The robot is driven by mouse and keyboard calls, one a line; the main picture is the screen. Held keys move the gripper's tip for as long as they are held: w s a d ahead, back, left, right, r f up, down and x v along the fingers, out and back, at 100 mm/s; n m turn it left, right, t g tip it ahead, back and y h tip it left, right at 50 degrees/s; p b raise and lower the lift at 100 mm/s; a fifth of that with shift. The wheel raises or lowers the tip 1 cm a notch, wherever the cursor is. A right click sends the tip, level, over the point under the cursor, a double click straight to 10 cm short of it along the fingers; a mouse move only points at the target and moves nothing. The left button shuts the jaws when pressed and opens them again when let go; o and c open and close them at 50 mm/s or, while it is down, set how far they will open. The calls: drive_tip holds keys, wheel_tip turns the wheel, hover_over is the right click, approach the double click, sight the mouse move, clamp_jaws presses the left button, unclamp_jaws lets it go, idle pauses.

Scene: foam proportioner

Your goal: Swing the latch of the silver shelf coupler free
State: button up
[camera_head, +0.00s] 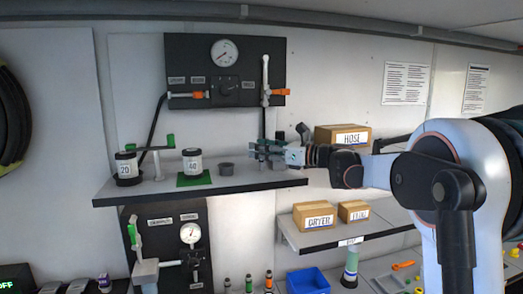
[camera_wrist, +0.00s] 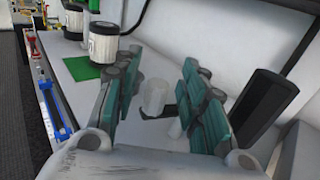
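A silver-grey cup-shaped fitting, which looks like the shelf coupler (camera_head: 226,169), stands upright on the shelf right of the green mat. In the wrist view the coupler (camera_wrist: 155,96) appears as a pale cylinder, framed between my fingers. My gripper (camera_head: 270,149) is above the right part of the shelf, to the right of the coupler. In the wrist view my gripper (camera_wrist: 158,105) has its teal-padded fingers wide apart, with nothing clearly held.
The grey shelf (camera_head: 258,180) also bears two black-and-white jars (camera_head: 127,168) (camera_head: 192,162) and a green mat (camera_head: 194,180). A gauge panel (camera_head: 200,52) with a hanging hose is behind. A dark upright cylinder (camera_wrist: 262,98) stands close right of my fingers.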

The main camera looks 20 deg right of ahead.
drive_tip(key=v, duration=1.2)
idle(0.3)
